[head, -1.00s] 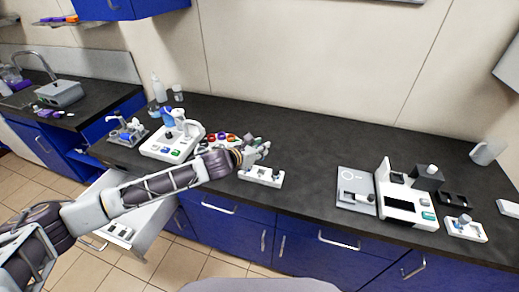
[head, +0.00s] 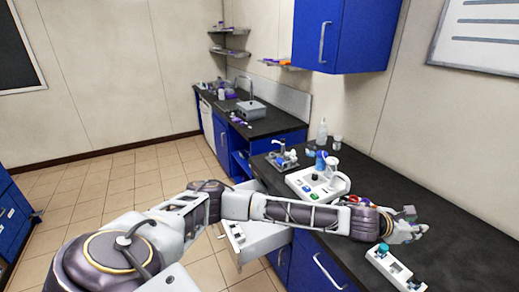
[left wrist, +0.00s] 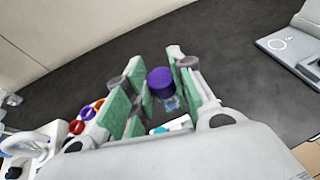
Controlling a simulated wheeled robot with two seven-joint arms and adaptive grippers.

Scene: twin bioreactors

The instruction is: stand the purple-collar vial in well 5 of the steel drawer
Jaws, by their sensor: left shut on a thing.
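My left gripper (head: 414,228) is over the dark counter near its front edge, just beyond a small white rack (head: 383,262). In the left wrist view the purple-collar vial (left wrist: 161,82) is between the green-padded fingers of this gripper (left wrist: 156,92), which is shut on it. Its clear lower part shows under the purple top. The pulled-out steel drawer (head: 265,238) is below the counter, partly hidden behind my left arm. A pale insert (head: 233,236) shows at its left, but I cannot make out well 5. My right gripper is not in view.
A white bench device (head: 318,184) stands on the counter behind my forearm. Coloured rings (left wrist: 88,115) lie close by. A small rack with bottles (head: 283,157) is farther back. The counter right of the gripper is clear. A blue wall cabinet (head: 340,35) hangs above.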

